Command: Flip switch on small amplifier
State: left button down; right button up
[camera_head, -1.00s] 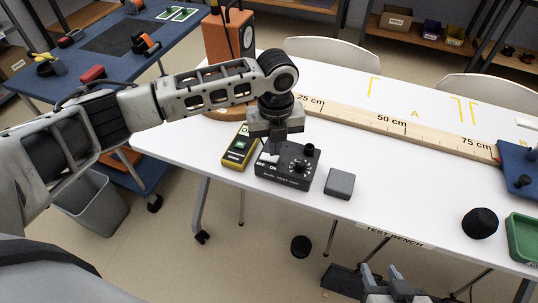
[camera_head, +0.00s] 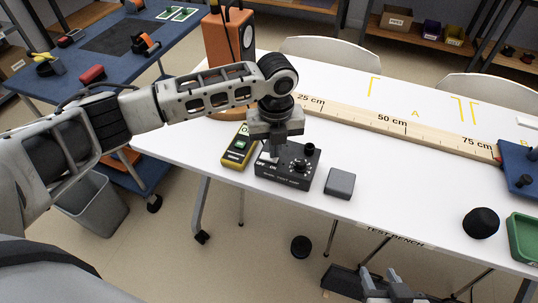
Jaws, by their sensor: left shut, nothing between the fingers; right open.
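The small amplifier (camera_head: 290,173) is a dark box with OFF and ON printed on it, a knob and a post on top. It stands near the front edge of the white table. My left gripper (camera_head: 271,152) points down over its left part, shut and empty, with its tips at or just above the light-coloured switch (camera_head: 267,157). I cannot tell whether they touch. The gripper partly hides the switch, so its position is unclear. My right gripper (camera_head: 382,282) is open and empty at the bottom edge of the view, below the table's front edge.
A yellow meter (camera_head: 238,150) stands close left of the amplifier and a grey block (camera_head: 340,183) to its right. Behind are an orange speaker (camera_head: 228,38) and a long ruler (camera_head: 390,122). A black ball (camera_head: 480,222) and green tray (camera_head: 522,240) sit at right.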

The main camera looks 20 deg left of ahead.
pick_arm(q)
jog(key=shift+f, duration=0.35)
pick_arm(e)
jog(key=shift+w, duration=0.3)
pick_arm(q)
jog(key=shift+s+f, duration=0.1)
jog(key=shift+f, duration=0.15)
pick_arm(e)
jog(key=shift+s+f, duration=0.1)
jog(key=shift+s, duration=0.05)
pick_arm(q)
jog(key=shift+r+p, duration=2.7)
jog(key=shift+p, duration=0.1)
jog(key=shift+r, duration=0.5)
jog(key=shift+r+p, duration=0.35)
jog(key=shift+r, duration=0.05)
pick_arm(e)
jog(key=r, duration=0.1)
jog(key=d+r, duration=0.1)
jog(key=r, duration=0.1)
jog(key=shift+s+d+r, duration=0.1)
jog(key=shift+s+r, duration=0.05)
jog(key=shift+r, duration=0.1)
jog(key=shift+s+f, duration=0.1)
